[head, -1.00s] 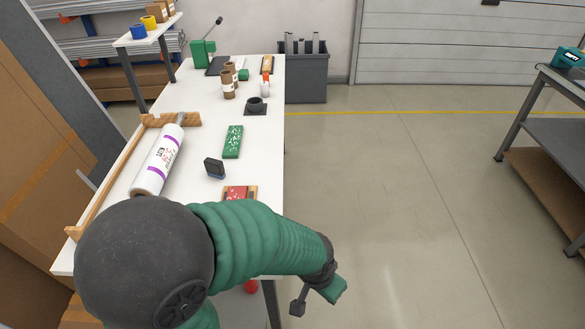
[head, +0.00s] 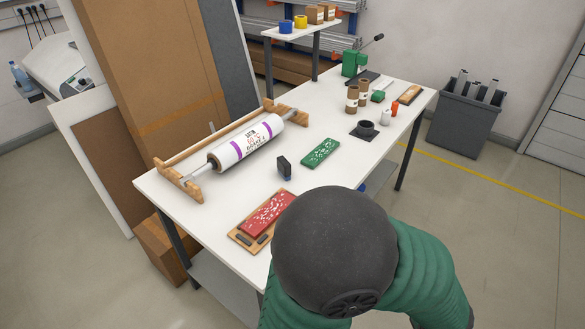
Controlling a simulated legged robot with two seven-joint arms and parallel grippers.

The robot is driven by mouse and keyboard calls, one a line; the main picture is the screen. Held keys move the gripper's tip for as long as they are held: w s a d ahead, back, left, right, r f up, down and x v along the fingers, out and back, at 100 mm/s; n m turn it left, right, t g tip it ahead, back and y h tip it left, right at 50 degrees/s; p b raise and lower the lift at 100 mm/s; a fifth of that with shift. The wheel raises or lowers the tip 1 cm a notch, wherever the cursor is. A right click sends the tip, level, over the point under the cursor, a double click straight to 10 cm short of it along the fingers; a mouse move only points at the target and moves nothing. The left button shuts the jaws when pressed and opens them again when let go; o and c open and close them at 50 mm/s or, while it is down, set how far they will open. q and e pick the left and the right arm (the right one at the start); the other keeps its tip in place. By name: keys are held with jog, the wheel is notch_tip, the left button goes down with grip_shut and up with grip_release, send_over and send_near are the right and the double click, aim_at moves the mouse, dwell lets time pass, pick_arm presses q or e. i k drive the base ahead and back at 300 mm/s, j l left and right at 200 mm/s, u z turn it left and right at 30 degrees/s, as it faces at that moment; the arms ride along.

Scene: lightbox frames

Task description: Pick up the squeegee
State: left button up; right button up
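A small dark block with a blue lower edge (head: 284,167) stands upright on the white table, between the white roll and the green slab. It may be the squeegee; I cannot tell for sure. Nothing touches it. Neither of my grippers shows in the head view. The arm hides the table's near right part.
On the white table (head: 222,272) are a white roll with purple bands (head: 250,143) on a wooden stand, a green slab (head: 320,153), a red slab (head: 266,214), a black ring-shaped piece (head: 367,128) and brown tubes (head: 352,97). A grey bin (head: 467,122) stands right.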

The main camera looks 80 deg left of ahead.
aim_at(284, 167)
jog(key=i+u, duration=0.25)
jog(key=u, duration=0.15)
jog(key=i+u, duration=0.25)
jog(key=u, duration=0.15)
jog(key=i+u, duration=0.35)
jog(key=i+l+u, duration=0.1)
jog(key=u, duration=0.3)
jog(key=l, duration=0.1)
